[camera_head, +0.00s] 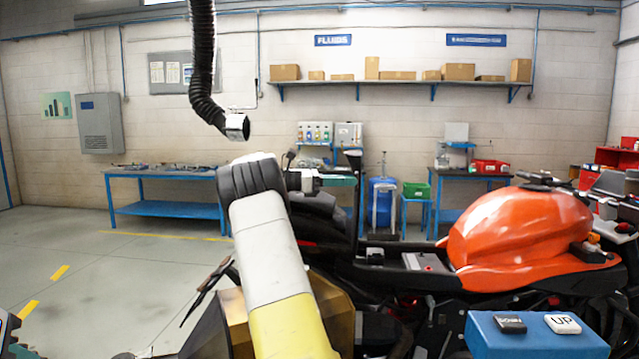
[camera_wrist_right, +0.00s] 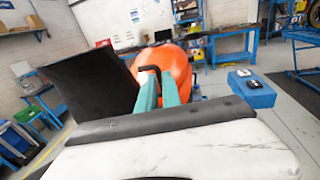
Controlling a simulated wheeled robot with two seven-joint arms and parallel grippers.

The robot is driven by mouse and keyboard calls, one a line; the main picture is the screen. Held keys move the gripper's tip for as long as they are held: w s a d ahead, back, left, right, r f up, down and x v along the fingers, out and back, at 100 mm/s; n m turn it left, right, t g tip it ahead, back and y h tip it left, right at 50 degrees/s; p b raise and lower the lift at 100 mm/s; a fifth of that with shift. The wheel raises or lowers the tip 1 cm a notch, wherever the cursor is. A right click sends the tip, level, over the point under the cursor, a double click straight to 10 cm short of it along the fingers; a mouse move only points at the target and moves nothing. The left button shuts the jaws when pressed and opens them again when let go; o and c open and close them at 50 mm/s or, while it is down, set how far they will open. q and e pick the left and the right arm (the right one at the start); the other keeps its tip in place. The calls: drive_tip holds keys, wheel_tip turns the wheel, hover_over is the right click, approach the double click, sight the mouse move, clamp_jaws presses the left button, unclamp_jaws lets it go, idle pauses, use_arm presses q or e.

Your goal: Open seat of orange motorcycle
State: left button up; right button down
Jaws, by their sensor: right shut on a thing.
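The orange motorcycle (camera_head: 520,235) stands at the right; its orange tank also shows in the right wrist view (camera_wrist_right: 180,68). Its black seat (camera_head: 355,200) is tilted up, close to upright and seen nearly edge-on. In the right wrist view the seat (camera_wrist_right: 95,85) is a broad dark panel left of the fingers. The area behind the tank lies bare, with grey and dark parts. My right gripper (camera_wrist_right: 153,80) has teal fingers shut on a small black handle-like part beside the seat's edge. Part of what looks like my left gripper (camera_head: 14,342) shows bottom left.
A blue box (camera_head: 530,340) with two buttons marked DOWN and UP stands at bottom right. A black hose (camera_head: 205,70) hangs above my right arm. Blue workbenches (camera_head: 170,208) line the back wall. The floor at left is clear.

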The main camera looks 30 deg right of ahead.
drive_tip(key=shift+w+a+f+g+h, duration=0.15)
drive_tip(key=shift+w+a+f+h, duration=0.1)
drive_tip(key=shift+w+a, duration=0.3)
drive_tip(key=shift+w+a+f+g+h, duration=0.15)
drive_tip(key=shift+w+a+h, duration=0.15)
drive_tip(key=shift+a, duration=0.45)
drive_tip(key=c, duration=1.5)
unclamp_jaws()
drive_tip(key=v, duration=0.7)
drive_tip(key=shift+w+a, duration=0.1)
drive_tip(key=shift+a, duration=0.2)
